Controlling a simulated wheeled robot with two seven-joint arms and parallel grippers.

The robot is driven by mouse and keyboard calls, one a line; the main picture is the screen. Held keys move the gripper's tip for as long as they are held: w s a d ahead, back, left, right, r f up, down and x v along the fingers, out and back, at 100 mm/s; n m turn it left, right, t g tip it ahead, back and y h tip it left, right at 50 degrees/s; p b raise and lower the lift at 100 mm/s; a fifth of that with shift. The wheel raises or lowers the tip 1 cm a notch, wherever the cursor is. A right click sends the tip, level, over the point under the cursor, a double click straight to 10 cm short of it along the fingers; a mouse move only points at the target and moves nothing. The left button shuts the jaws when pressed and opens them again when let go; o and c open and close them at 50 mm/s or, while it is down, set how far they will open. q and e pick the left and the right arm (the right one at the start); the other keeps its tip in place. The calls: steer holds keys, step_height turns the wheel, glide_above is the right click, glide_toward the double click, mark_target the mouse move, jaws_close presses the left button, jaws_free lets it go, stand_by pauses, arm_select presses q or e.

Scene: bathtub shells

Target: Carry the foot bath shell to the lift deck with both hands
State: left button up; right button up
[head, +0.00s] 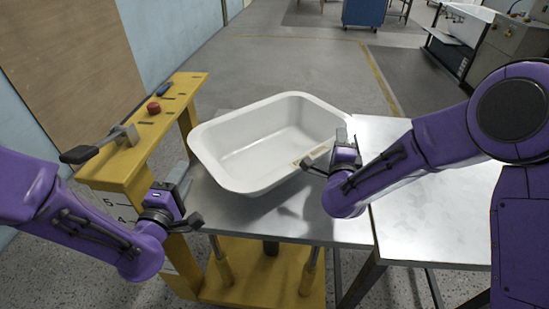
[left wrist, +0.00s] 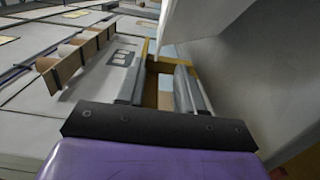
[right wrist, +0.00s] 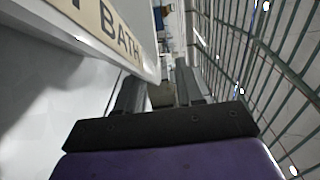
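The white foot bath shell (head: 235,165) is an open, upright basin in the middle of the head view, over the grey metal lift deck (head: 240,218) on a yellow frame. I cannot tell whether its underside touches the deck. My left gripper (head: 186,200) is open and empty, below and left of the shell's near-left rim, apart from it. The shell's pale edge (left wrist: 205,25) fills the top of the left wrist view. My right gripper (head: 326,155) is open at the shell's near-right side. In the right wrist view the labelled rim (right wrist: 125,40) reaches close to the fingers.
A yellow post (head: 130,165) with a lever, a red button (head: 153,108) and a blue-handled item stands left of the deck. A bare metal table (head: 430,215) adjoins on the right. Open floor (head: 290,60) lies behind. A blue cabinet (head: 364,12) stands far back.

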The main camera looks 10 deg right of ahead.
steer(key=v, duration=1.1)
steer(key=shift+s, duration=0.2)
steer(key=shift+a, duration=0.1)
